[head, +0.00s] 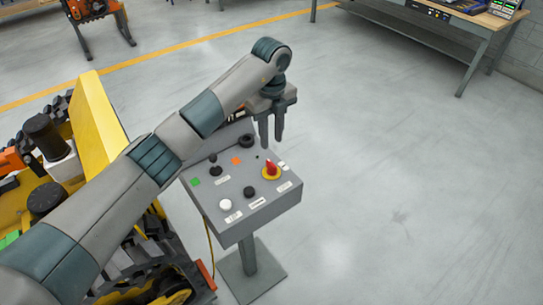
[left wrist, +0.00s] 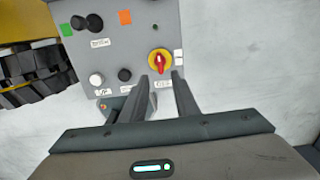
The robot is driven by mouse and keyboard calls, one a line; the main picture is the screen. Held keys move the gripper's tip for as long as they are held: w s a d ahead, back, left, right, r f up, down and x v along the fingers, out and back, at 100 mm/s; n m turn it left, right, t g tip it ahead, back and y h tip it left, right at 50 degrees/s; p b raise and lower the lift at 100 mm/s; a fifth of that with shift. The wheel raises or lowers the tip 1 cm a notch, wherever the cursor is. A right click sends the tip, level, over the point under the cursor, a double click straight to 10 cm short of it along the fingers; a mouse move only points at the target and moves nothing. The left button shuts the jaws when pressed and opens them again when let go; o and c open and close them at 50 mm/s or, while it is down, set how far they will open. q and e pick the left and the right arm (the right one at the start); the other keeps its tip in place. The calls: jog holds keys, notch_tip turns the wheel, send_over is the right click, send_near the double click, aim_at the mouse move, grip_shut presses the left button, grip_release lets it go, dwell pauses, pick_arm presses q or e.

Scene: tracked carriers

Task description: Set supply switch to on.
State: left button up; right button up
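A red rotary handle on a yellow round plate (head: 271,171), likely the supply switch, sits on the right side of the grey control box (head: 262,212). In the left wrist view the red handle (left wrist: 159,62) stands roughly upright in the picture, with small white labels to its right; their text is too small to read. My left gripper (head: 271,142) is open and empty, pointing down above the box's far right part. In the left wrist view its fingertips (left wrist: 160,77) are spread to either side below the handle, apparently not touching it. My right gripper is not in view.
The box also carries a white button (head: 225,205), a black button (head: 249,191), a black joystick (head: 215,168) and green and orange patches. It stands on a post with a floor plate (head: 252,273). A yellow tracked machine (head: 100,112) is close on the left. Floor to the right is clear.

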aim_at(271, 164)
pick_arm(q)
notch_tip(271, 164, down, 8)
jog(key=p, duration=0.3)
jog(key=shift+s+f, duration=0.1)
jog(key=shift+f, duration=0.95)
grip_shut()
